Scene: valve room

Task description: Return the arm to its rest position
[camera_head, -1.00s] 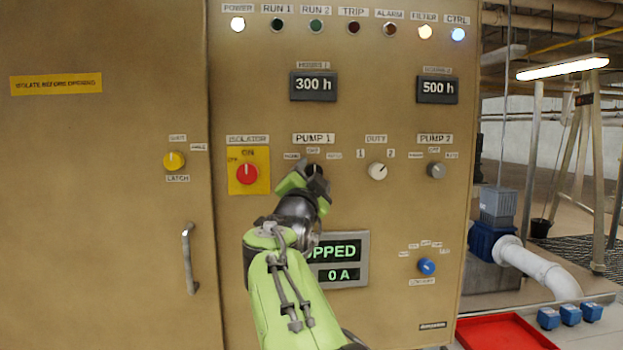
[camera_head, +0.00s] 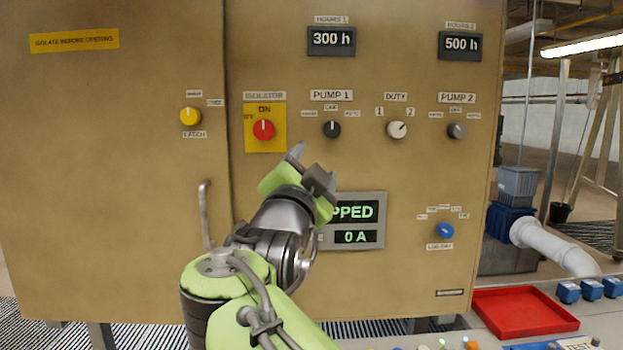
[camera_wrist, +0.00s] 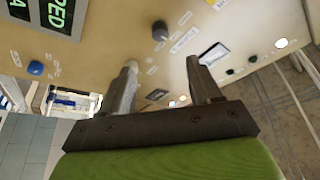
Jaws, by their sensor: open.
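My gripper (camera_head: 312,168) is in front of the tan control cabinet, just below the PUMP 1 knob. Its two fingers are apart with nothing between them. The black PUMP 1 knob (camera_head: 332,129) is fully in view, clear of the fingers, with its pointer near the middle label. My arm rises from the bottom of the head view and covers the left part of the display (camera_head: 355,212), which reads "PPED" and "0 A". In the wrist view the gripper fingers (camera_wrist: 165,85) are also spread and empty, with the tilted panel beyond them.
The red isolator knob (camera_head: 264,130) is left of PUMP 1, and a door handle (camera_head: 206,215) sticks out beside my arm. A red tray (camera_head: 522,330) and blue blocks (camera_head: 568,291) lie on a bench at the lower right. The white duty knob (camera_head: 397,130) is to the right.

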